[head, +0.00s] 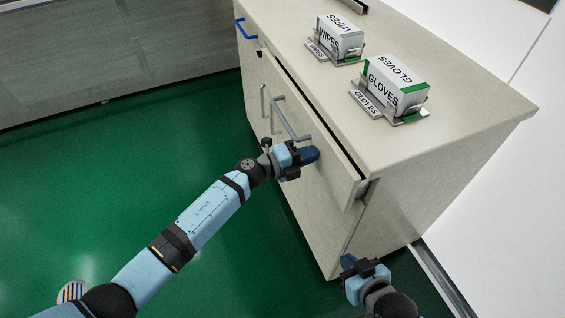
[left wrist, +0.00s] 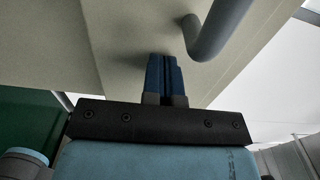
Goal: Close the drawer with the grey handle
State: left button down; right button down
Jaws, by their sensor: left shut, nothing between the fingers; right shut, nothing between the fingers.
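The drawer with the grey handle (head: 289,119) is at the top right of the cabinet, and its front (head: 326,160) stands a little out from the body, with a dark gap along its top edge. My left gripper (head: 314,154) is shut and empty, its blue fingertips at the drawer front beside the lower end of the handle. In the left wrist view the shut fingers (left wrist: 164,62) point at the drawer front, with the grey handle (left wrist: 215,28) just to their right; whether they touch the front is unclear. My right gripper (head: 347,262) is shut and empty, low near the cabinet's bottom corner.
On the cabinet top (head: 465,110) stand a wipes box (head: 340,40) and a gloves box (head: 396,88) in metal holders. A blue handle (head: 246,29) and another grey handle (head: 263,101) are on the cabinet's front. The green floor (head: 120,170) in front is clear, with a round drain (head: 72,291).

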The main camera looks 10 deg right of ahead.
aim_at(328, 147)
pick_arm(q)
jog(key=b+x, duration=0.1)
jog(key=x, duration=0.4)
jog(key=shift+d, duration=0.15)
jog(key=shift+r, duration=0.2)
pick_arm(e)
jog(key=shift+a+f, duration=0.1)
jog(key=shift+a, duration=0.15)
pick_arm(q)
jog(key=shift+d+r, duration=0.1)
